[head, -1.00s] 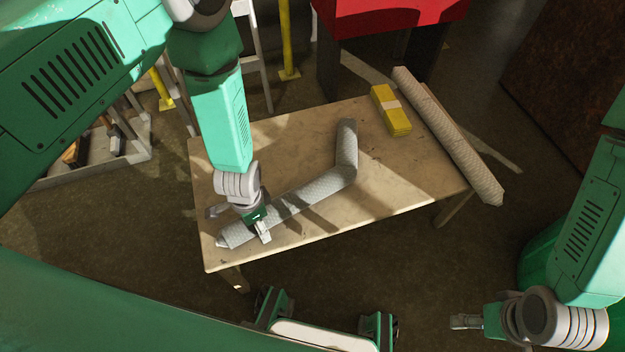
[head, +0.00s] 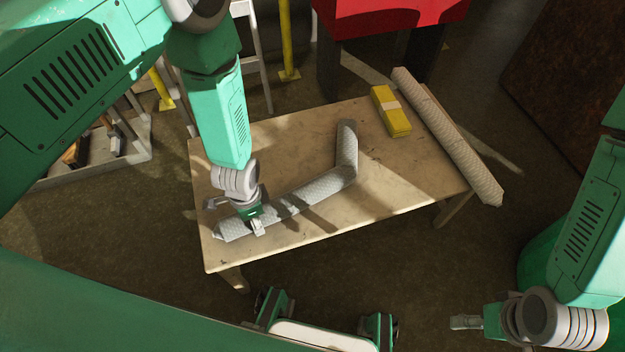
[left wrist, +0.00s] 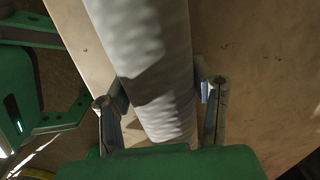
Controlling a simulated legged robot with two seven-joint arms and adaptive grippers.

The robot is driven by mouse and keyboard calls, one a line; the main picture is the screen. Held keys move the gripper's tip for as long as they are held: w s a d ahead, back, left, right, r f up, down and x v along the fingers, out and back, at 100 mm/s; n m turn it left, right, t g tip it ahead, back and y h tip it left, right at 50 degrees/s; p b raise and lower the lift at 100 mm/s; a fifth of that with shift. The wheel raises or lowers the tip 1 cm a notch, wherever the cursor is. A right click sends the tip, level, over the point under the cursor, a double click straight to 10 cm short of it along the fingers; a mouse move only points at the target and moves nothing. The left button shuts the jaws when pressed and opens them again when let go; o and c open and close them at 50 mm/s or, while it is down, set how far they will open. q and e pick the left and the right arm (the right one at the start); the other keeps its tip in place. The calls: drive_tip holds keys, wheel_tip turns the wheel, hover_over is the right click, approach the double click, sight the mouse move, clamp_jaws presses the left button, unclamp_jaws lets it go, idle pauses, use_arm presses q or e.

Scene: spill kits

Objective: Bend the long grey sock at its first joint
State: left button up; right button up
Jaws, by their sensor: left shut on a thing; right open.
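The long grey sock (head: 325,186) lies on the wooden table (head: 290,150) in the head view. It is bent near its right part: a short section points to the back and the longer section runs to the front left. My left gripper (head: 238,216) is shut on the sock near its left end. In the left wrist view its fingers (left wrist: 160,88) stand on both sides of the sock (left wrist: 145,45), low over the tabletop. My right gripper (head: 460,322) is open and empty, off the table at the lower right.
A yellow folded packet (head: 390,110) lies at the table's back right. A long pale roll (head: 448,137) lies along the right edge and sticks out past it. A red box (head: 385,15) stands behind. The table's front right is clear.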

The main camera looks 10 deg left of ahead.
use_arm(q)
drive_tip(key=shift+w+a+m, duration=0.35)
drive_tip(key=shift+w+m, duration=0.15)
drive_tip(key=shift+m, duration=0.3)
drive_tip(key=shift+w+a+m, duration=0.25)
drive_tip(key=shift+w+m, duration=0.25)
drive_tip(key=shift+m, duration=0.2)
drive_tip(key=shift+w+a+m, duration=0.2)
drive_tip(key=shift+w+m, duration=0.4)
drive_tip(key=shift+m, duration=0.2)
